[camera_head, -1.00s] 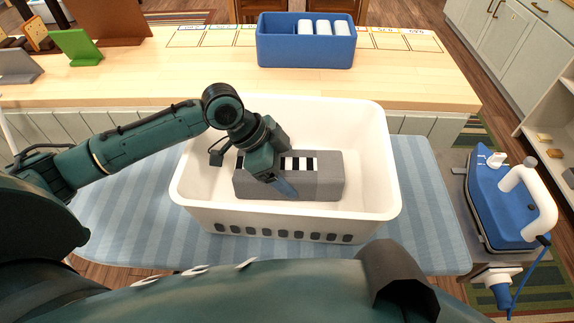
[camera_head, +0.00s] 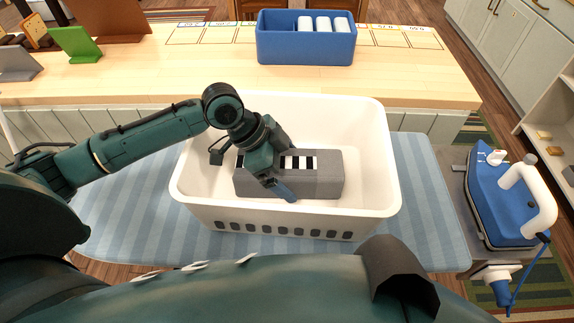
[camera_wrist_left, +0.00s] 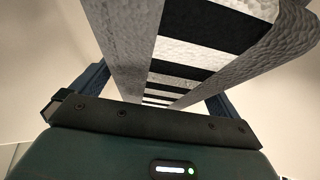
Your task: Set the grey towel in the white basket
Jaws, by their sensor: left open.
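The grey towel (camera_head: 320,176), a folded block with a black-and-white striped band, lies inside the white basket (camera_head: 350,222), low in its middle. My left gripper (camera_head: 268,178) is down in the basket at the towel's left half and covers part of it. In the left wrist view the towel (camera_wrist_left: 128,45) fills the space between the two blue fingers, one at each side. The gripper is open around the towel; whether a finger touches it I cannot tell. My right gripper is not in view.
The basket stands on a blue striped ironing board (camera_head: 425,215). A blue iron (camera_head: 500,205) stands at the board's right end. Behind is a wooden counter (camera_head: 200,75) with a blue bin (camera_head: 305,48) of white rolls. Bare board shows left and right of the basket.

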